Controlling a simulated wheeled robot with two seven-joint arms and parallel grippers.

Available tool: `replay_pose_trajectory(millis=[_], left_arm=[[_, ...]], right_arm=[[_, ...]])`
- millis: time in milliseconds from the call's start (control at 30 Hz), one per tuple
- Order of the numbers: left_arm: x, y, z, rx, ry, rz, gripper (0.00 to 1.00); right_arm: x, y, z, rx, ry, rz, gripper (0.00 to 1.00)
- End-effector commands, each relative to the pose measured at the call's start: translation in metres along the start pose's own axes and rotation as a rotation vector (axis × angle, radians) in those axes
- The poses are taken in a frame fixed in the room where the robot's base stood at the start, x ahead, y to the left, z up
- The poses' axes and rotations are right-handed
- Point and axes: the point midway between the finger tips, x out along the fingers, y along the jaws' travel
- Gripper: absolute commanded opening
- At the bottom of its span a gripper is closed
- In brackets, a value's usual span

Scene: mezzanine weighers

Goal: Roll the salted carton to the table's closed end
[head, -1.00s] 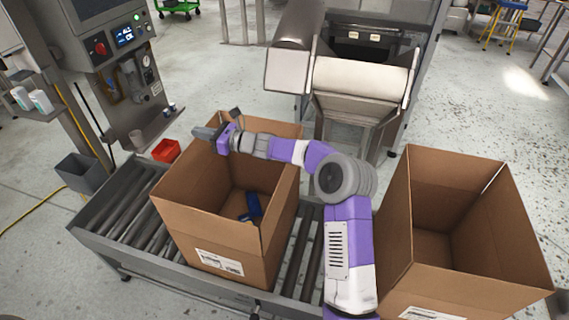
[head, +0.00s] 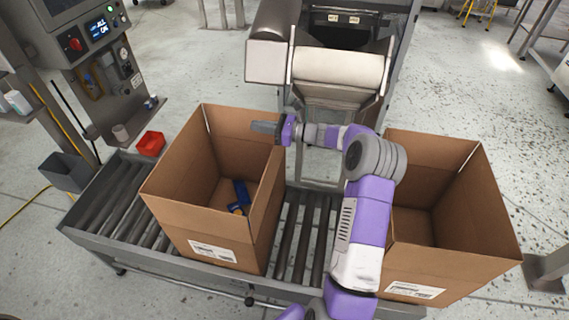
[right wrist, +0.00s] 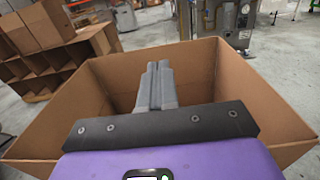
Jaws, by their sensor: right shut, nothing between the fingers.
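A tall open carton (head: 207,225) stands upright on the roller table (head: 190,273), with a white label low on its front. Blue items (head: 240,193) lie on its floor. A second open carton (head: 450,262) stands at the right, and its visible floor looks bare. No readable mark tells me which one is the salted carton. My right gripper (head: 254,127) is shut and empty, pointing left over the far right rim of the left carton. In the right wrist view its closed fingers (right wrist: 156,86) show over a carton's open inside. My left gripper is out of view.
Bare rollers (head: 303,235) show between the cartons, and more (head: 110,200) lie at the left. A red bin (head: 150,143) and a grey bin (head: 62,172) sit beyond the table's left part. A machine with a chute (head: 340,75) stands behind.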

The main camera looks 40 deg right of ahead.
Motion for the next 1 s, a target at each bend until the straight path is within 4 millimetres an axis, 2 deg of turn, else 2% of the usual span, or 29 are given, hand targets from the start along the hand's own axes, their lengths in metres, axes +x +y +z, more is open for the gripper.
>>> replay_pose_trajectory(millis=[100, 400, 800, 1000], left_arm=[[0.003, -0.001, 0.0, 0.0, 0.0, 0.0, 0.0], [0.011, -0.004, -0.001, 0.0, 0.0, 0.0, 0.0], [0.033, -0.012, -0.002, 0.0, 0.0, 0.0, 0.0], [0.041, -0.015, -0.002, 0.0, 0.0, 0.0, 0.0]], right_arm=[[-0.028, -0.001, -0.001, 0.0, 0.002, -0.003, 0.0], [-0.09, 0.0, -0.005, 0.003, 0.001, -0.001, 0.0], [-0.087, 0.0, -0.098, 0.004, 0.001, 0.001, 0.0], [-0.086, 0.0, -0.136, 0.003, 0.0, 0.001, 0.0]])
